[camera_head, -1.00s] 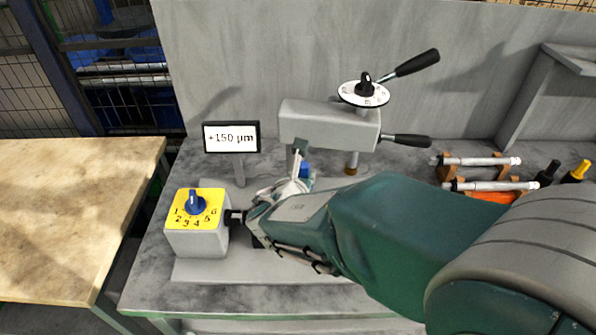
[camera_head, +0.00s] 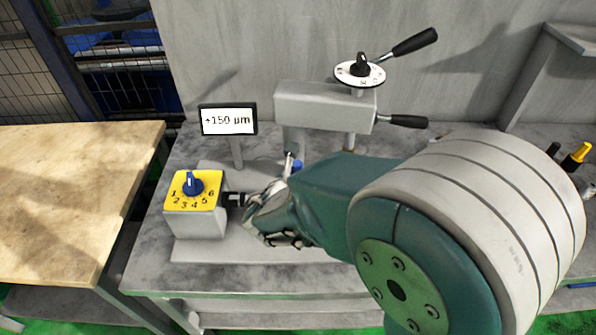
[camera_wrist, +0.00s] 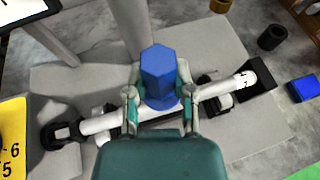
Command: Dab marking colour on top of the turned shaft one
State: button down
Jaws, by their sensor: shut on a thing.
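The turned shaft one (camera_wrist: 216,91) is a pale bar with a "1" near its right end. In the wrist view it lies slanted between dark holders at both ends. My gripper (camera_wrist: 159,96) is shut on a blue hexagonal piece (camera_wrist: 158,72) with a round collar, directly over the shaft in this view. The piece's lower end is hidden, so I cannot tell whether it touches the shaft. In the head view my gripper (camera_head: 268,210) is beside the yellow dial box, and my arm hides most of the shaft.
The yellow-faced dial box (camera_head: 193,204) stands left of my gripper. A display (camera_head: 229,120) reads +150 µm. The grey grinder head (camera_head: 322,107) with levers stands behind. In the wrist view, a black cup (camera_wrist: 271,37) and blue block (camera_wrist: 302,88) lie right. A wooden table (camera_head: 70,195) is left.

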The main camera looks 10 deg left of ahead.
jog(key=shift+a+f, duration=0.15)
jog(key=shift+a, duration=0.75)
jog(key=shift+d, duration=0.8)
jog(key=shift+a+f, duration=0.3)
jog(key=shift+a, duration=0.3)
jog(key=shift+d, duration=0.45)
jog(key=shift+a+f, duration=0.15)
jog(key=shift+a, duration=0.1)
jog(key=shift+d+f, duration=0.1)
jog(key=shift+r, duration=3.65)
